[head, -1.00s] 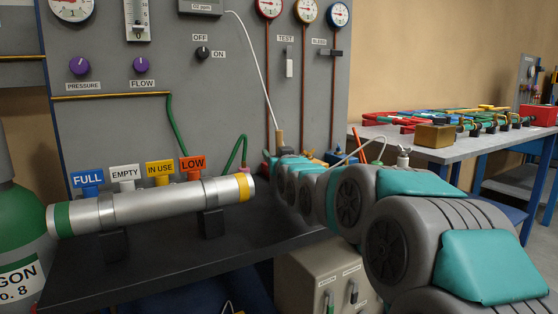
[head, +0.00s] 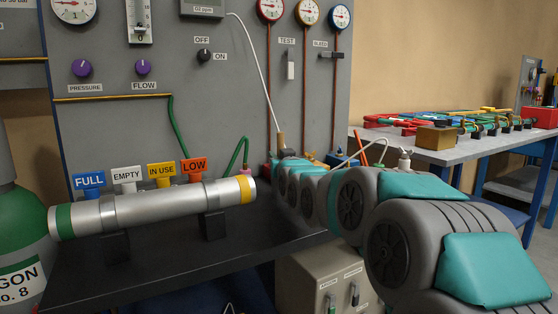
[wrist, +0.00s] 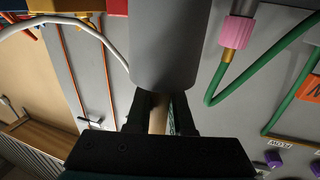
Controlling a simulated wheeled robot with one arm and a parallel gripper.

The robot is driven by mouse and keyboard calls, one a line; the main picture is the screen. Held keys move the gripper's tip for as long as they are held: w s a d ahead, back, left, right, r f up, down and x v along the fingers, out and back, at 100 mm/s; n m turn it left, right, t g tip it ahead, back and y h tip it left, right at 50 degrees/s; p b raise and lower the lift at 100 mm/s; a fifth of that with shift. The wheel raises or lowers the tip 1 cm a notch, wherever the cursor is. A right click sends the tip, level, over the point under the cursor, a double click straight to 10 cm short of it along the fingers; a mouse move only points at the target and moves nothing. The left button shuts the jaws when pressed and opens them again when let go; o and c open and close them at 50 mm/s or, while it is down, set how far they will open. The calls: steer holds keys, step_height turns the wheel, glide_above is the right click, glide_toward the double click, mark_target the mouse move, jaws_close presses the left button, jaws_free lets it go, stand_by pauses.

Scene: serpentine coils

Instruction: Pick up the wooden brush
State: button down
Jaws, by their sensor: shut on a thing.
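In the wrist view my gripper (wrist: 160,104) has its two dark fingers shut around a narrow tan piece that looks like the handle of the wooden brush (wrist: 157,122). Only a short stretch of it shows between the fingers. A large plain grey cylinder (wrist: 164,45) fills the view just beyond the fingertips and hides what lies behind it; I cannot tell whether it touches the brush. In the head view my gripper is hidden behind my coiled arm, beside the panel, and I cannot make out the brush there for certain.
A silver tube (head: 150,207) with coloured tags lies on stands on the dark bench (head: 150,265). The grey gauge panel (head: 120,120) stands behind, with green hoses and a white cable (head: 257,75) near my arm's end. A cluttered table (head: 468,150) is at right.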

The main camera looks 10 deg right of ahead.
step_height(320, 180, up, 10)
steer(key=shift+b, duration=0.4)
stand_by(0.6)
steer(key=shift+d, duration=0.1)
